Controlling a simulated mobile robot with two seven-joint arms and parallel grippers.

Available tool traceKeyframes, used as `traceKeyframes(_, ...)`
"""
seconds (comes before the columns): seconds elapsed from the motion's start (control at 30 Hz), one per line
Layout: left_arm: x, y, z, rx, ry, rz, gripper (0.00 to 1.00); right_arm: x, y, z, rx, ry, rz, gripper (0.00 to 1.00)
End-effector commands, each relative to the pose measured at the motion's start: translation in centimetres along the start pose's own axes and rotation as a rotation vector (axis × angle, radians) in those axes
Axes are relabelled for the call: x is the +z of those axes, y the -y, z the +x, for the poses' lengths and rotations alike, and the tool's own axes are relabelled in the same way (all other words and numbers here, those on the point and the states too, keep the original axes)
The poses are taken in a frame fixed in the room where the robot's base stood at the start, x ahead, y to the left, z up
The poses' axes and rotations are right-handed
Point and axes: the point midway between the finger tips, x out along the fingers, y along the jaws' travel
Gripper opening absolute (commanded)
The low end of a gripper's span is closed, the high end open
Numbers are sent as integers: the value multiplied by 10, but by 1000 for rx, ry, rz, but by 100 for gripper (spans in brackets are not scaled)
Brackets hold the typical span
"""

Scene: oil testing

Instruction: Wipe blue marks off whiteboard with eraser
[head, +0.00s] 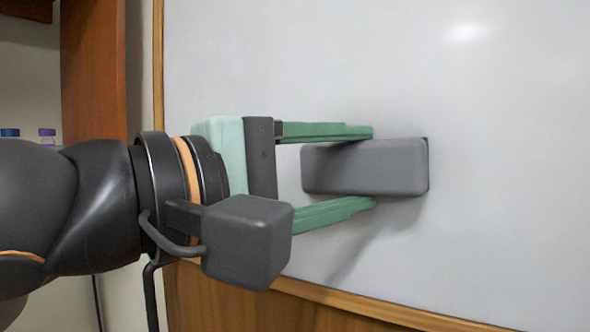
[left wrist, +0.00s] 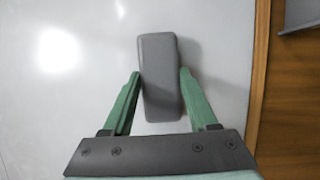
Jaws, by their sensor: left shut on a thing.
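The grey eraser (head: 365,167) is a rounded block at the whiteboard (head: 480,120), lying lengthwise across the head view. It also shows in the left wrist view (left wrist: 160,75), slightly tilted between the fingers. My left gripper (head: 374,167) has its green fingers above and below the eraser and is shut on it. The eraser's far side is close to or against the board; I cannot tell if it touches all along. No blue marks show on the visible part of the board. My right gripper is in neither view.
The board has a wooden frame (head: 158,60) at the left and along the bottom, with wood panelling below. A brown cabinet side (head: 93,70) and small bottles with blue and purple caps (head: 47,136) are at the far left. The board right of the eraser is clear.

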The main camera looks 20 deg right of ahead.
Motion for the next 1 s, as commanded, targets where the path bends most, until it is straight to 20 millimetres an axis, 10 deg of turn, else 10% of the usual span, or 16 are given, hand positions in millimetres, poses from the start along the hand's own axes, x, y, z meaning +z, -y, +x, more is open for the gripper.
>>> traceKeyframes(1.0,-62,-5,-26,1,-6,-1,15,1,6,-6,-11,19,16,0)
